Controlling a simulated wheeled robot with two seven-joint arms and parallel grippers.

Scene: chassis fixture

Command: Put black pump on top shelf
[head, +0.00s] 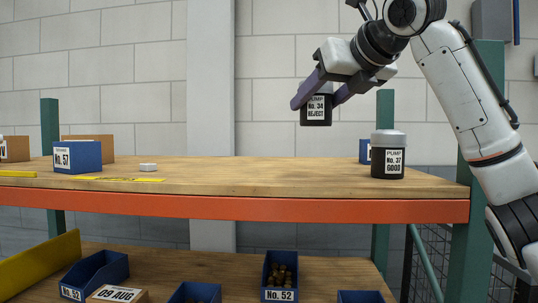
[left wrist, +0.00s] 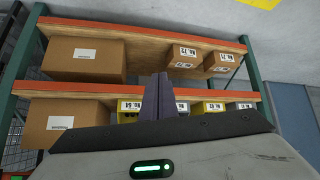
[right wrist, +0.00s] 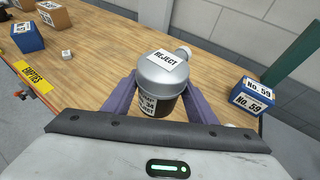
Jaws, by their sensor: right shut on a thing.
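My right gripper (head: 322,93) is shut on a black pump (head: 317,115) labelled No. 34 REJECT. It holds the pump upright in the air above the top shelf (head: 235,178), a wooden board with an orange front beam. In the right wrist view the pump's silver top (right wrist: 160,75) carries a REJECT label, and the fingers are on both sides of it. A second black pump (head: 388,160), labelled No. 37 GOOD with a grey lid, stands on the right end of the top shelf. My left gripper (left wrist: 157,98) is shut and empty, facing other racks, outside the head view.
Blue bin No. 57 (head: 78,157), a cardboard box (head: 88,145) and a small white object (head: 148,167) are on the shelf's left. Blue bin No. 59 (right wrist: 252,96) is at the right. Green posts (head: 384,120) frame the shelf. The middle of the board is clear.

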